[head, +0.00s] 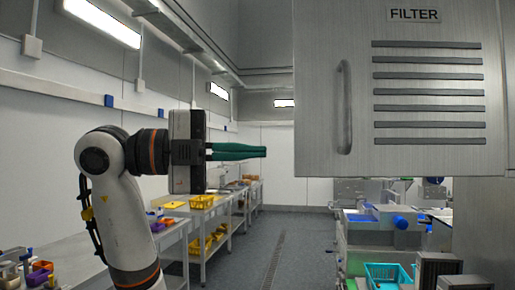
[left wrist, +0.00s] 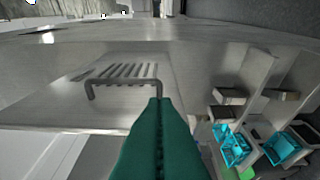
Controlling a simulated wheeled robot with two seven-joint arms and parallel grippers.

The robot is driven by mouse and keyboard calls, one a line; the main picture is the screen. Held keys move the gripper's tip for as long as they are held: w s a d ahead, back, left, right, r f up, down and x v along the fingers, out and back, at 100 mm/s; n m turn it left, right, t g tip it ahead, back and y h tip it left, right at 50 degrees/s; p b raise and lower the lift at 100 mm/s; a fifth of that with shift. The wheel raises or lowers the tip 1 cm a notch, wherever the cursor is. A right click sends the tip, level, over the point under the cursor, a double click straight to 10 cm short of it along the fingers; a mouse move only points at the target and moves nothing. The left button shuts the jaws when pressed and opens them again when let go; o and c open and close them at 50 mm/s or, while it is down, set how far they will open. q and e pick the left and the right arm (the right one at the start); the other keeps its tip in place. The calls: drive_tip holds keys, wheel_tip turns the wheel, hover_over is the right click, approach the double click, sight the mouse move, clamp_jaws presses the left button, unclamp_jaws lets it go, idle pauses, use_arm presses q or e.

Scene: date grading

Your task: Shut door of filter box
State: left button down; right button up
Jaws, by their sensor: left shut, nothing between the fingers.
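The filter box door (head: 330,30) is a brushed-metal panel at the upper right of the head view, with a FILTER label (head: 414,15), dark vent slats (head: 428,93) and a vertical bar handle (head: 345,107) near its left edge. I cannot tell how far it stands from the box behind it. My left gripper (head: 266,152) has green fingers, shut and empty, pointing right; their tips show just left of the door's lower left edge. In the left wrist view the fingertips (left wrist: 160,101) show below the handle (left wrist: 124,83) and slats, with no clear contact. My right gripper is out of view.
Benches with yellow baskets (head: 203,201) line the left wall. A machine with a blue part (head: 401,222) and a cyan basket (head: 387,276) stand below the door. The floor aisle (head: 275,245) between is clear.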

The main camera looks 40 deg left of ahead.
sight(299, 151)
use_arm(q)
drive_tip(key=w+d+p, duration=0.1)
drive_tip(key=w, duration=0.2)
drive_tip(key=w+d+p, duration=0.1)
drive_tip(key=w, duration=0.2)
drive_tip(key=w+d+p, duration=0.1)
drive_tip(key=w, duration=0.1)
drive_tip(key=shift+w+d+r+p, duration=0.1)
drive_tip(key=shift+w+d+p, duration=0.15)
drive_tip(key=shift+w+p, duration=0.15)
drive_tip(key=shift+w+a, duration=0.3)
drive_tip(key=shift+a, duration=0.15)
